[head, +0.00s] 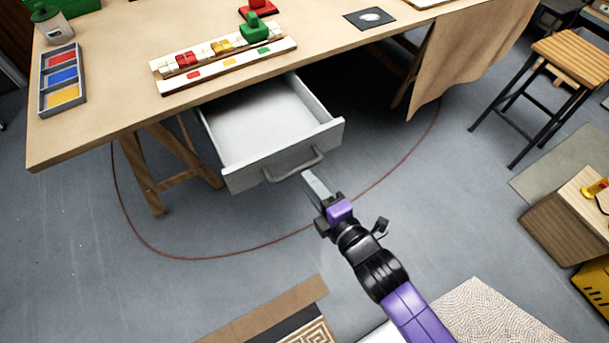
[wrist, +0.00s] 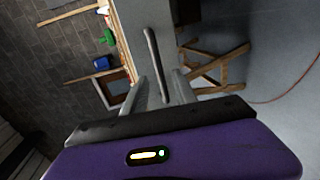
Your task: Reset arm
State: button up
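My gripper (head: 316,184) is in front of the open drawer (head: 262,120), just below and to the right of its bar handle (head: 295,166) in the head view. My arm reaches up from the lower right.
The wooden table (head: 110,94) bears a tray of coloured tiles (head: 43,78), a tile rack (head: 163,70), and a green stamp-like block (head: 254,28). A stool (head: 577,54) and a wooden box (head: 568,218) stand at right.

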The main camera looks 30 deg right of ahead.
jog(key=shift+s+r, duration=0.15)
jog(key=shift+s, duration=0.4)
jog(key=s+r+m, duration=0.3)
jog(key=s+m, duration=0.3)
jog(key=s, duration=0.2)
jog(key=s+r+m, duration=0.4)
jog(key=s+m, duration=0.2)
jog(key=s, duration=0.3)
jog(key=s+r+m, duration=0.3)
jog(key=s+m, duration=0.3)
jog(key=s, duration=0.3)
jog(key=shift+s+r+g, duration=0.25)
jog(key=shift+r+g, duration=0.15)
